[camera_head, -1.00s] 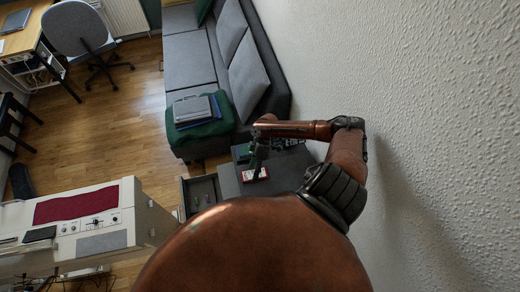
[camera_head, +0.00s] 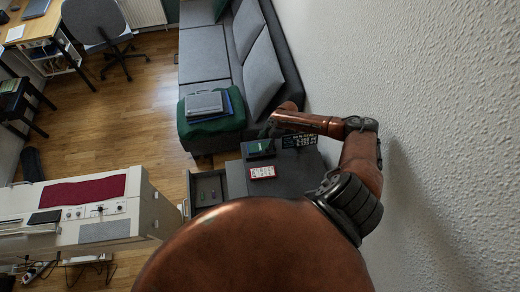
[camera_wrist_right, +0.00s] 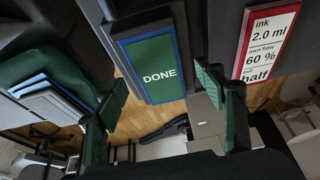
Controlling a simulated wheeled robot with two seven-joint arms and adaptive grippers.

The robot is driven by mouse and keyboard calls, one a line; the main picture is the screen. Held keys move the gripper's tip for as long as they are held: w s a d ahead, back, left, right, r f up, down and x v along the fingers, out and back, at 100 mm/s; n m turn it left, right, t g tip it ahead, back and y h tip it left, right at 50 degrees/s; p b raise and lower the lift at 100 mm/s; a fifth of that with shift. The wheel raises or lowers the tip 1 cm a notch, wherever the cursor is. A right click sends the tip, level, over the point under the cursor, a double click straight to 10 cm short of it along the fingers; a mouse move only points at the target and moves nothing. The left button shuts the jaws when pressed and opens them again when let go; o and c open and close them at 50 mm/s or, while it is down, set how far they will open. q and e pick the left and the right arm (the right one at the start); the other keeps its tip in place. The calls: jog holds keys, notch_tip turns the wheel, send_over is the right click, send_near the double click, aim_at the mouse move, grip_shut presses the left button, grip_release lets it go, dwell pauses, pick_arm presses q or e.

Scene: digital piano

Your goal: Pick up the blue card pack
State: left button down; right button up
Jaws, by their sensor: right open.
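The blue card pack (camera_wrist_right: 152,65) shows in the right wrist view as a blue-edged box with a green face reading "DONE". In the head view a small dark green and blue pack (camera_head: 259,148), which seems to be the same one, lies on the dark grey cabinet top (camera_head: 290,178). My right gripper (camera_wrist_right: 163,92) is open and empty, its two green-padded fingers apart with the pack showing beyond the gap. In the head view the right gripper (camera_head: 268,129) is small and dark, by the pack's far side. My left gripper is out of view.
A red-edged card pack (camera_head: 262,173) lies nearer on the same top; it also shows in the wrist view (camera_wrist_right: 266,45). A dark panel with white text (camera_head: 298,141) stands behind. An open drawer (camera_head: 208,188) is at left, the wall (camera_head: 440,150) at right.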

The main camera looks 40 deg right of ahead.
jog(key=shift+x, duration=0.75)
jog(key=shift+w, duration=0.1)
jog(key=shift+r, duration=0.1)
jog(key=shift+c, duration=0.8)
jog(key=c, duration=1.2)
jog(key=shift+r, duration=0.15)
jog(key=shift+c, duration=0.2)
